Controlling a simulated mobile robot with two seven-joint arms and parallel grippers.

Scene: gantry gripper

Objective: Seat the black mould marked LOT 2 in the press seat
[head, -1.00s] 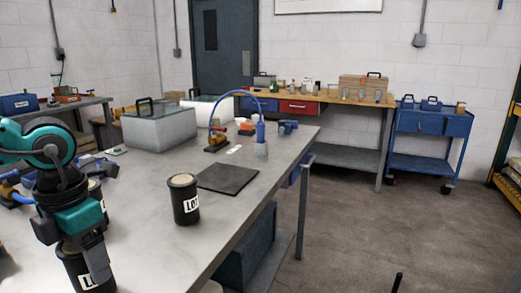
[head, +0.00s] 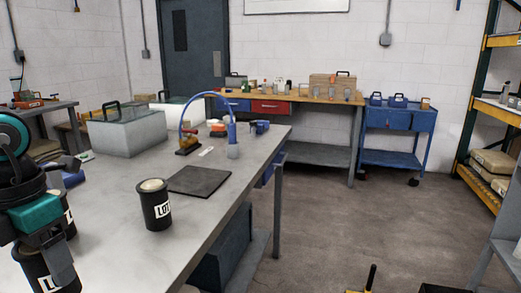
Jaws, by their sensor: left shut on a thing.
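My left gripper (head: 58,262), on a teal and black arm, is at the lower left, pointing down. It is shut on a black mould (head: 33,272) with a white label, cut by the frame's bottom edge. The gripper hides part of this mould, and its lot number cannot be read. A second black mould (head: 156,212) with a pale top stands upright on the grey bench (head: 120,262); its label reads LOT, the number unclear. A third black mould (head: 69,212) is mostly hidden behind my arm. I cannot make out a press seat.
A dark flat mat (head: 199,180) lies past the standing mould. Beyond it are a blue curved-hose fixture (head: 232,138) and a lidded glass-like box (head: 128,134). The bench's right edge borders open floor (head: 330,215). A yellow-shelved rack (head: 485,150) stands at the right.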

